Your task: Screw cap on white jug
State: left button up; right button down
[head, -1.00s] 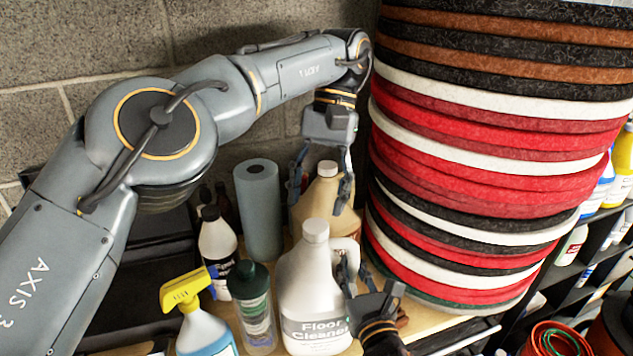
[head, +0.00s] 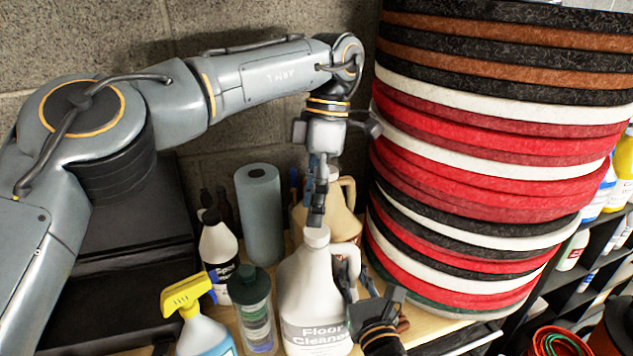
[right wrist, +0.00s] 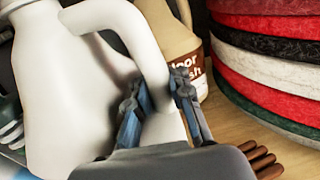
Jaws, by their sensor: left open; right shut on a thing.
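The white jug (head: 308,285), labelled Floor Cleaner, stands upright on a wooden shelf. Its white cap (head: 316,236) sits on the neck. My left gripper (head: 317,217) points down just above the cap; it is open, its fingers seen nearly edge-on, and I cannot tell whether they touch the cap. My right gripper (head: 350,284) is shut on the jug's handle from the right. In the right wrist view the jug (right wrist: 60,90) fills the left, and the right gripper's fingers (right wrist: 160,105) lie either side of the handle. The cap is out of that view.
A tan jug (head: 342,212) stands behind the white one. A blue roll (head: 261,215), a dark-capped bottle (head: 217,245), a green-capped bottle (head: 252,305) and a yellow-topped spray bottle (head: 186,290) crowd the left. A tall stack of pads (head: 490,160) rises close on the right.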

aim_at(316, 230)
pick_arm(q)
jog(key=n, duration=0.4)
jog(key=shift+r, duration=0.15)
jog(key=n, duration=0.3)
jog(key=shift+s+r+n+t, duration=0.1)
jog(key=shift+r+n+t, duration=0.1)
jog(key=shift+n+t, duration=0.2)
jog(key=n, duration=0.5)
jog(key=shift+r+n+h, duration=0.3)
jog(key=shift+r, duration=0.05)
jog(key=n, duration=0.2)
jog(key=r+n+t, duration=0.1)
jog(key=n, duration=0.2)
jog(key=shift+d+n, duration=0.15)
jog(key=shift+n, duration=0.15)
jog(key=n, duration=0.3)
jog(key=r+n+t+h, duration=0.1)
jog(key=n, duration=0.2)
jog(key=shift+s+d+r, duration=0.1)
jog(key=shift+f, duration=4)
